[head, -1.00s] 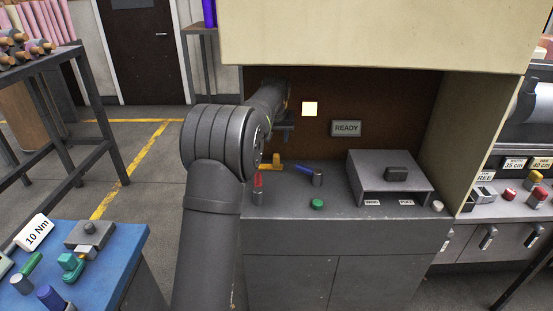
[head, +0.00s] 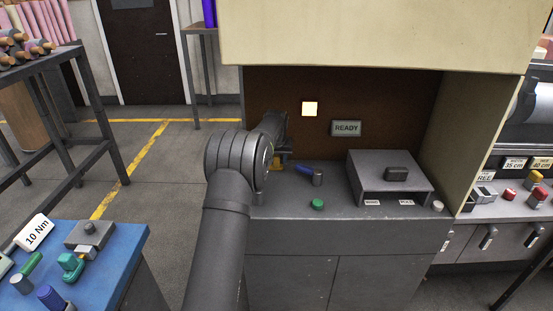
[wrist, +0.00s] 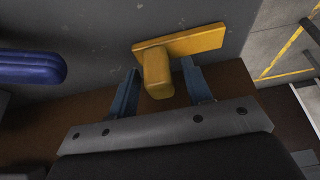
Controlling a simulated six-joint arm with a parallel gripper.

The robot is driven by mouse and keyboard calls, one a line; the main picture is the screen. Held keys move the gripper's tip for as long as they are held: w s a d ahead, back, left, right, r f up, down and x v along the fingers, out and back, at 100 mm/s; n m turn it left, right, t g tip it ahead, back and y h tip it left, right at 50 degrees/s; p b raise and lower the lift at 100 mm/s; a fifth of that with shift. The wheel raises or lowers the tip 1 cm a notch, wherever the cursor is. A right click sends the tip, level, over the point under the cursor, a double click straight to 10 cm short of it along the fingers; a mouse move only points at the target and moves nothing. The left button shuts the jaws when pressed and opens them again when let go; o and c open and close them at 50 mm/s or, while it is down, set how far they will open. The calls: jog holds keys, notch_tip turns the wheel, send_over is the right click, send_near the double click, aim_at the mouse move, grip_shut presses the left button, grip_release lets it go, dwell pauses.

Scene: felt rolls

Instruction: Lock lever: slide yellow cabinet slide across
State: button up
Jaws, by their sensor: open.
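The yellow cabinet slide (wrist: 158,72) shows in the wrist view as a block-shaped knob on a flat yellow plate (wrist: 200,40) set on the grey cabinet top. My gripper (wrist: 163,90) is open, with one blue-grey finger on each side of the knob. I cannot tell whether either finger touches it. In the head view a little of the yellow slide (head: 277,167) shows below my gripper (head: 285,150); my arm hides the rest.
A blue-handled lever (head: 306,169) stands just right of the slide, and it also shows in the wrist view (wrist: 30,68). A green button (head: 317,204) is nearer the front edge. A grey box (head: 388,180) stands to the right. A lit square (head: 309,109) and a READY sign (head: 346,128) are on the back panel.

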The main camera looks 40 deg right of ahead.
jog(key=shift+c, duration=0.3)
grip_shut()
jog(key=shift+w+a, duration=1.2)
jog(key=shift+a, duration=0.05)
jog(key=shift+o, duration=0.3)
grip_release()
jog(key=v, duration=1.7)
jog(key=shift+r, duration=0.15)
